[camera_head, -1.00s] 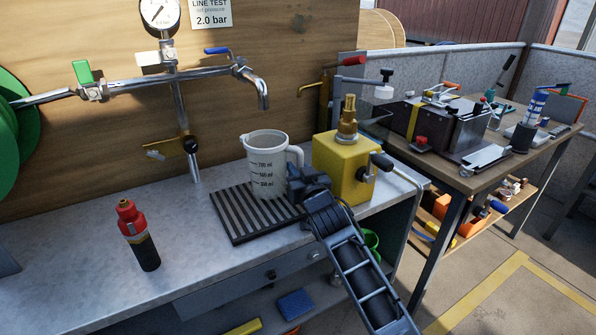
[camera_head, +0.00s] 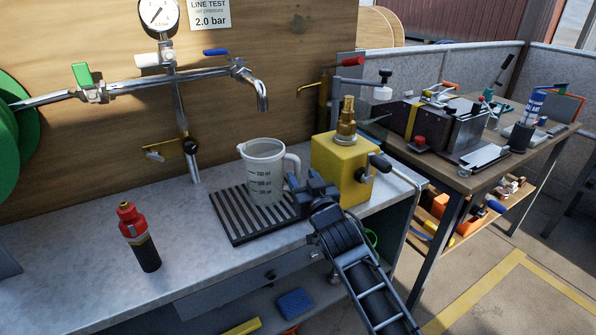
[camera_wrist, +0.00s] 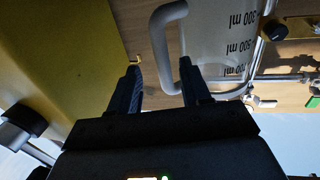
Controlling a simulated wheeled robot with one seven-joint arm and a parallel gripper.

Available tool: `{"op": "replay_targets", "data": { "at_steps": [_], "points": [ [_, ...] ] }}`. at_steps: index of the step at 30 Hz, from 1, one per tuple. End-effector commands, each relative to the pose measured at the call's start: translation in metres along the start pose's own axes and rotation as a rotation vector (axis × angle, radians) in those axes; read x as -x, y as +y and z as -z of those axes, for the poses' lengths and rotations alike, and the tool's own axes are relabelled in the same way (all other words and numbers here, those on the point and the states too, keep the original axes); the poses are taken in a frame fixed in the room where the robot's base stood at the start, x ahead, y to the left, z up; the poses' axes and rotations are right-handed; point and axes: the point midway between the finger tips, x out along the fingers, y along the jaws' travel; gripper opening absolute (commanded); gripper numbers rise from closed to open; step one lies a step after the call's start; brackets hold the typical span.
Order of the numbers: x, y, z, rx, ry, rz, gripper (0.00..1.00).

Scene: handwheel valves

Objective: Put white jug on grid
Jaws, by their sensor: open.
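The white jug (camera_head: 264,172) stands upright on the dark slatted grid (camera_head: 238,218) on the grey bench, beneath the bent spout. Its handle faces right, toward the yellow block. My gripper (camera_head: 298,190) is at the jug's right side, by the handle. In the wrist view the jug (camera_wrist: 222,45) shows with its printed scale, and its handle (camera_wrist: 166,50) reaches down between the two fingers of my gripper (camera_wrist: 160,88). The fingers are apart, one on each side of the handle's lower part. Whether a finger touches the handle I cannot tell.
A yellow block (camera_head: 343,170) with a brass fitting stands close to the right of the jug. A red and black bottle (camera_head: 139,237) stands at the left front. The chrome spout (camera_head: 262,95) hangs above the grid. The bench's left part is mostly clear.

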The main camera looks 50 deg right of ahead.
Motion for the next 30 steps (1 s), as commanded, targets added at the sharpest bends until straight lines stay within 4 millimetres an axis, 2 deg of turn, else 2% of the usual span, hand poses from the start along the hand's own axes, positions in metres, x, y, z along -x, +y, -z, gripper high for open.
{"op": "replay_targets", "data": {
  "at_steps": [3, 9, 15, 21, 25, 28, 30],
  "points": [
    [0.026, 0.000, -0.001, 0.001, 0.000, 0.000, 0.47],
    [0.056, 0.000, 0.001, 0.001, 0.003, 0.000, 0.47],
    [0.069, 0.000, 0.002, 0.000, 0.005, 0.000, 0.47],
    [0.070, 0.000, 0.003, 0.001, 0.005, 0.000, 0.47],
    [0.080, -0.004, -0.003, 0.001, -0.003, 0.012, 0.47],
    [0.107, -0.015, -0.017, 0.001, -0.023, 0.043, 0.47],
    [0.136, -0.026, -0.030, 0.001, -0.043, 0.077, 0.47]
  ]
}}
